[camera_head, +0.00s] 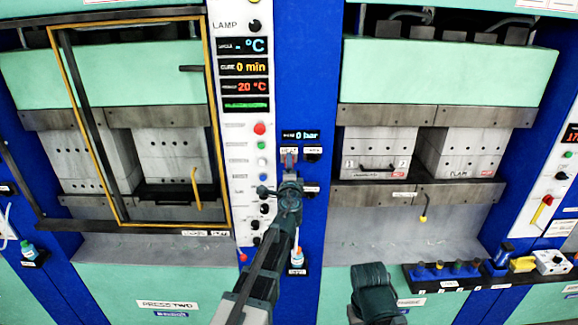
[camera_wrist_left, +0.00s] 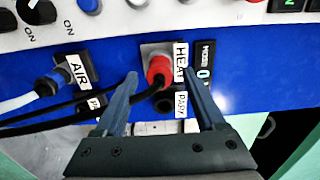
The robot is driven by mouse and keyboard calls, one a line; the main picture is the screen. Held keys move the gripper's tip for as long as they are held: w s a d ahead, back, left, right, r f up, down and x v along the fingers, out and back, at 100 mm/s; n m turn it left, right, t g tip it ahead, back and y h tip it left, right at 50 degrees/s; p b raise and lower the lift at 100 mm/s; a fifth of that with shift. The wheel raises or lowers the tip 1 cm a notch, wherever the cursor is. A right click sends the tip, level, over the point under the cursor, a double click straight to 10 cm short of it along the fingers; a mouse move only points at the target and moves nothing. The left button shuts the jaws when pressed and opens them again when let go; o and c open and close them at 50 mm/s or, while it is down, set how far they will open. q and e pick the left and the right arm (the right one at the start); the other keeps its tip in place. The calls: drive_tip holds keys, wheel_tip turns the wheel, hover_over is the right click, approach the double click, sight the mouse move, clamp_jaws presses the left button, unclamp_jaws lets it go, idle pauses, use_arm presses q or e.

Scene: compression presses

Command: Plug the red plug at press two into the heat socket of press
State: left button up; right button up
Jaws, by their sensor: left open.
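In the left wrist view the red plug (camera_wrist_left: 158,72) with its black cable sits at the metal socket plate beside the HEAT label (camera_wrist_left: 181,62). It looks inserted there; I cannot tell how deep. A dark round hole (camera_wrist_left: 163,101) lies just below, beside a second, hard-to-read label. My left gripper (camera_wrist_left: 160,76) is open, its fingers on either side of the plug with gaps visible. In the head view my left gripper (camera_head: 288,182) is in front of the blue post, right of press two (camera_head: 167,305), and hides the plug. My right gripper (camera_head: 372,290) is low at centre; its fingers are unclear.
Press two's yellow-edged guard door (camera_head: 75,110) stands at left. A second press (camera_head: 450,75) is at right, with a dark rack (camera_head: 450,270) of small items below.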

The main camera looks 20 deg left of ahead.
use_arm(q)
drive_tip(key=v, duration=1.2)
drive_tip(key=s+d+f+n+g+y+b, duration=0.1)
drive_tip(key=s+f+n+g+b, duration=0.4)
drive_tip(key=f, duration=0.7)
drive_tip(key=s+d+f+n+g+b, duration=0.1)
drive_tip(key=s+f+n+g+b, duration=0.4)
drive_tip(key=f, duration=0.7)
drive_tip(key=s+d+f+n+g+h+b, duration=0.1)
drive_tip(key=s+d+f+g+h+b, duration=0.3)
drive_tip(key=s+d+f, duration=0.7)
drive_tip(key=s+f+g+b, duration=0.2)
drive_tip(key=s+g, duration=0.1)
drive_tip(key=s, duration=0.2)
drive_tip(key=shift+d+f+g+h, duration=0.3)
drive_tip(key=shift+d+f+h, duration=0.1)
